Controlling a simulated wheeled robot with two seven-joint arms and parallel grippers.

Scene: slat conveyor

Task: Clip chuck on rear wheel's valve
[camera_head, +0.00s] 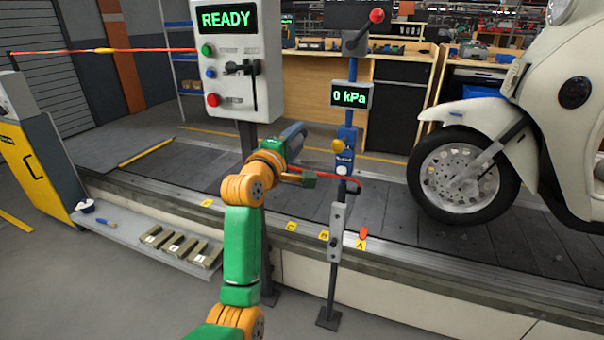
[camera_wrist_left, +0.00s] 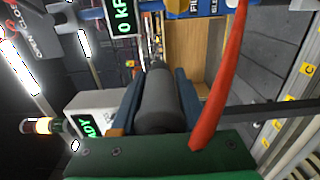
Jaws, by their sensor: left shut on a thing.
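My left gripper (camera_head: 296,146) is shut on a dark grey cylinder, which looks like the air chuck (camera_head: 289,132). In the left wrist view the chuck (camera_wrist_left: 158,102) sits between the two blue fingers. A red hose (camera_wrist_left: 222,75) runs close beside the gripper there, and in the head view it reaches the gauge post (camera_head: 346,155). The gripper is left of that post, well away from the scooter (camera_head: 550,70). One scooter wheel (camera_head: 460,175) with a disc and fender shows at the right. The rear wheel and its valve are out of view. My right gripper is not in view.
The gauge (camera_head: 351,95) reads 0 kPa, with a red-knobbed lever above. A control box (camera_head: 235,60) reads READY behind my arm. The slat conveyor (camera_head: 385,205) crosses the scene. A low shelf (camera_head: 125,237) with several blocks stands at the left.

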